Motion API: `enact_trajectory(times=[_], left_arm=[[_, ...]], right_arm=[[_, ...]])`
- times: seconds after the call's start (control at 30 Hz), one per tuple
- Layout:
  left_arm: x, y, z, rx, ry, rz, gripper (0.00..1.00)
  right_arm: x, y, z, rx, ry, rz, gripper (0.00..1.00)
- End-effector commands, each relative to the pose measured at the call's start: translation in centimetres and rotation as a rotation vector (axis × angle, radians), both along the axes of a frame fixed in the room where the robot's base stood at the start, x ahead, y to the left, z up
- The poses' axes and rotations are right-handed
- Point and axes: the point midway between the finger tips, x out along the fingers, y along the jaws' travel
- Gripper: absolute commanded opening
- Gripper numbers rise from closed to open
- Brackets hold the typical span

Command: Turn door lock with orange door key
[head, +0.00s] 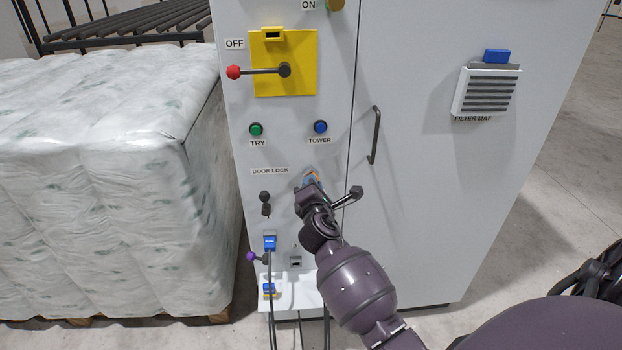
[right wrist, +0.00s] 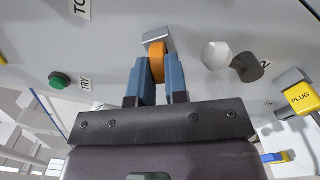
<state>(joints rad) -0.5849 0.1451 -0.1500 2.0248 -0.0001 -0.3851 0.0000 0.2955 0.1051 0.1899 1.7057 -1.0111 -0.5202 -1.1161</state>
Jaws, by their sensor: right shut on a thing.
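The orange door key (right wrist: 157,62) is held between the two blue fingertips of my right gripper (right wrist: 156,78) in the right wrist view. Its far end meets a grey metal block (right wrist: 157,38) on the cabinet face; I cannot tell how deep it sits. In the head view my right gripper (head: 312,184) is at the cabinet front, right of the DOOR LOCK label (head: 269,171), and mostly hides the key and block. A dark knob (head: 265,197) sits below that label. My left gripper is not in view.
The cabinet has a yellow switch plate with a red-tipped lever (head: 234,72), a green TRY button (head: 256,130), a blue TOWER button (head: 320,127) and a door handle (head: 375,135). Cables hang from a blue plug (head: 270,243). A wrapped pallet load (head: 95,190) stands left.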

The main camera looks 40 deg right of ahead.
Motion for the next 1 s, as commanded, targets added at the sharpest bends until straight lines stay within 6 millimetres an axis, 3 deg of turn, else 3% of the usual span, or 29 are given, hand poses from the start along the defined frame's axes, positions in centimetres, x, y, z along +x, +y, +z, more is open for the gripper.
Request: enact_trajectory(times=[0.2, 0.57, 1.0], left_arm=[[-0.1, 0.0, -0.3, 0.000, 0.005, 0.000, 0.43], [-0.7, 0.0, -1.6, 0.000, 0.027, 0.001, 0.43], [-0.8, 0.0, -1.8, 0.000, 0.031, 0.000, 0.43]], right_arm=[[0.0, 0.0, -0.1, 0.025, -0.013, 0.000, 0.00], [0.0, 0.0, -0.2, 0.263, -0.159, -0.001, 0.00], [0.0, 0.0, -0.2, 0.323, -0.196, -0.001, 0.00]])
